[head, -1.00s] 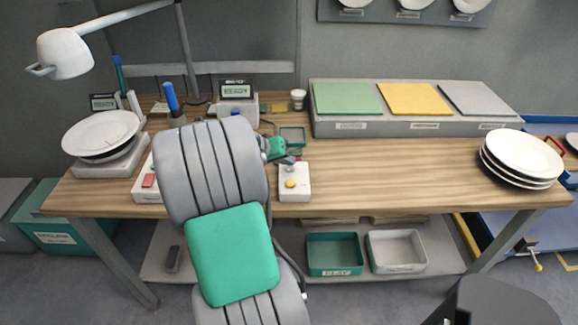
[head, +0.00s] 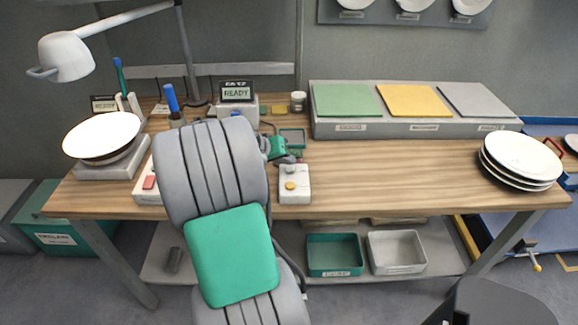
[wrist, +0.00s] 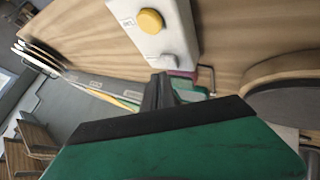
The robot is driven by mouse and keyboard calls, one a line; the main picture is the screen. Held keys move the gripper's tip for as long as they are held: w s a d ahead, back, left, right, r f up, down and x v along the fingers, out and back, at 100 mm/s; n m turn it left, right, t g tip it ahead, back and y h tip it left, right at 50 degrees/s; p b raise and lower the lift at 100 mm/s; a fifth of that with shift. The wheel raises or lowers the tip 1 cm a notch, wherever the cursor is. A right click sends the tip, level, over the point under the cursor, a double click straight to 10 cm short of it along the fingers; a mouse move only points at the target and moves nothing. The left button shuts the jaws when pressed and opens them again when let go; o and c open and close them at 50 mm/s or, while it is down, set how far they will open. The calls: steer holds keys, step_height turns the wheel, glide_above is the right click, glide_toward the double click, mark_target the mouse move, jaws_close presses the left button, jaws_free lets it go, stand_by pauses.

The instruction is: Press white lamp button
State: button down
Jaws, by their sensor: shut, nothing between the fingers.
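A small white button box (head: 301,196) stands near the table's front edge, with a yellow button (head: 290,186) and a white button (head: 292,169). In the wrist view the box (wrist: 182,32) shows its yellow button (wrist: 150,21) and the pale white button (wrist: 159,57). My gripper (head: 290,158) is shut and empty, at the back end of the box beside the white button. Its dark fingertips (wrist: 160,77) are close to that button in the wrist view; I cannot tell whether they touch. The white lamp (head: 66,55) hangs at upper left over a brightly lit plate (head: 101,134).
My arm covers the table's left middle. A red-button box (head: 148,184) is partly hidden behind it. A display (head: 236,92) reads READY. A grey block with coloured pads (head: 415,128) stands at the back, and stacked plates (head: 522,158) at right. The table's right middle is clear.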

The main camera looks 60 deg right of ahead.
mark_target(287, 170)
steer(key=shift+r, duration=0.1)
steer(key=shift+r+p, duration=2.15)
steer(key=shift+r, duration=0.7)
